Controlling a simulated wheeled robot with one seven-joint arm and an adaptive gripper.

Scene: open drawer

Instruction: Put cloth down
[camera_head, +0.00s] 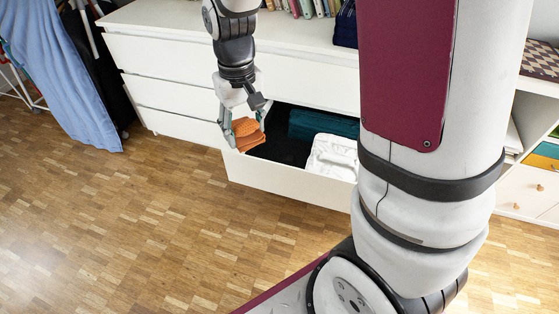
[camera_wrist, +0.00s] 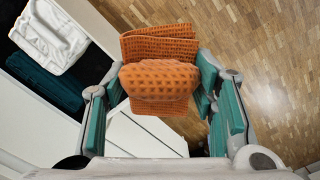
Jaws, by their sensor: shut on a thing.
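An orange waffle-textured cloth (camera_head: 246,133), folded in layers, is held in my gripper (camera_head: 243,124). In the wrist view the cloth (camera_wrist: 159,80) sits between the two teal finger pads of my gripper (camera_wrist: 160,100), which are shut on it. In the head view the cloth is at the left end of an open white drawer (camera_head: 285,183), by its edge. I cannot tell whether it touches the drawer. In the drawer lie a folded white cloth (camera_head: 333,157) and a dark teal cloth (camera_head: 322,124).
The drawer's left part has a dark bottom (camera_head: 283,149). The white dresser (camera_head: 290,55) has books (camera_head: 305,8) on top. A blue cloth (camera_head: 60,70) hangs at the left. The parquet floor (camera_head: 130,220) before the drawer is clear.

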